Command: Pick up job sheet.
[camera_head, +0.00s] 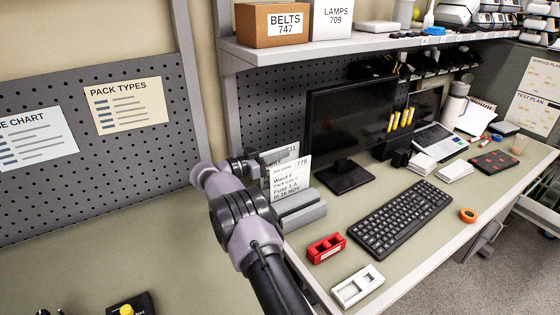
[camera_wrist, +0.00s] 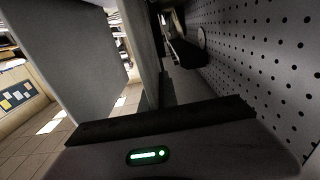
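A white job sheet (camera_head: 290,181) with printed lines and the number 778 stands upright in a grey slotted holder (camera_head: 302,214) on the bench. Behind it is a second sheet (camera_head: 281,154), mostly hidden, with a number ending in 31. My gripper (camera_head: 256,166) is at the left edge of these sheets, by their upper part. In the wrist view, upright grey panels, seemingly the sheets (camera_wrist: 75,60), stand just ahead of my gripper's dark edge. The fingertips are hidden, so I cannot tell whether they touch a sheet or how wide they are.
The pegboard (camera_head: 275,105) is close behind my gripper; it fills the right of the wrist view (camera_wrist: 270,60). The left bench is mostly clear.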

